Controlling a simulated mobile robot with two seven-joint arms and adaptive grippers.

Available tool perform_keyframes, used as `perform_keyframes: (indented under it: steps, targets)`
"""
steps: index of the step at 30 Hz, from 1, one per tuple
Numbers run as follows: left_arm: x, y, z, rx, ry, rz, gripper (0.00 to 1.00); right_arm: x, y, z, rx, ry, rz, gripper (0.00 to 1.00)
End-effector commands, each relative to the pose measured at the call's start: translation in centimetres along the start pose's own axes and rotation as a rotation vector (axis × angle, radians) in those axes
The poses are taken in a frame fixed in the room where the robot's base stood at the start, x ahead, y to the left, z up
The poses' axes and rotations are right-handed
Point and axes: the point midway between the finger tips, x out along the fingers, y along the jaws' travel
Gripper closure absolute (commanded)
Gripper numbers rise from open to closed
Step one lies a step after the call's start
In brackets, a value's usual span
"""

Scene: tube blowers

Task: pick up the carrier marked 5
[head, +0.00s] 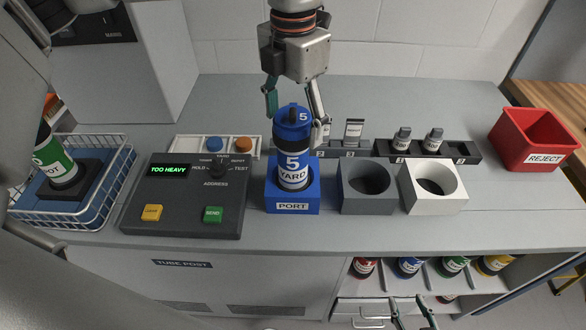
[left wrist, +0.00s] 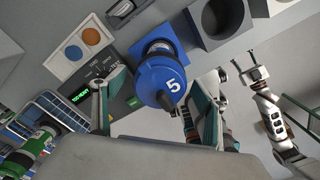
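The carrier marked 5 (head: 293,162) has a blue lid, a dark middle and a blue-and-white YARD label. It stands upright with its lower end in the blue PORT block (head: 292,207). Its lid also shows in the left wrist view (left wrist: 160,80). My left gripper (head: 297,112) points down over the carrier, with one finger on each side of the lid. The fingers are spread, and the lid sits between them with a gap visible in the left wrist view (left wrist: 152,108). My right gripper (head: 412,312) is low at the front edge, empty, with its fingers apart.
A control box (head: 187,195) left of the port reads TOO HEAVY. Grey (head: 367,205) and white (head: 432,205) sockets stand to the right. Small weights sit in racks (head: 425,150) behind. A red REJECT bin (head: 530,140) is far right. A wire basket (head: 75,212) with a green carrier is left.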

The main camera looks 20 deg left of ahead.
Motion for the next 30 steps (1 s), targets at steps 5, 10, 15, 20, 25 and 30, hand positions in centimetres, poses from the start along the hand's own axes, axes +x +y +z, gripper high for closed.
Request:
perform_keyframes:
  steps: [5, 10, 15, 20, 25, 30]
  targets:
    - [0.0, 0.0, 0.0, 0.000, 0.000, 0.000, 0.76, 0.0, 0.0, 0.1, 0.000, -0.002, 0.000, 0.60]
    - [-0.2, 0.0, 0.1, 0.000, -0.003, 0.000, 0.89, 0.1, 0.0, 0.4, 0.000, -0.007, -0.001, 0.60]
    - [-0.4, 0.0, 0.1, -0.001, -0.004, 0.000, 0.89, 0.1, -0.1, 0.5, 0.000, -0.009, -0.001, 0.60]
    - [-1.9, 0.0, 0.1, -0.002, -0.006, 0.001, 0.89, 0.1, -0.1, 0.6, 0.000, -0.009, -0.001, 0.60]
    - [-5.2, 0.0, 0.2, -0.002, -0.009, 0.002, 0.89, 0.1, 0.0, 0.6, 0.000, -0.009, -0.001, 0.60]
    - [-9.6, 0.0, 0.1, -0.002, -0.010, 0.002, 0.89, 0.0, 0.0, 0.4, -0.001, -0.007, 0.000, 0.60]
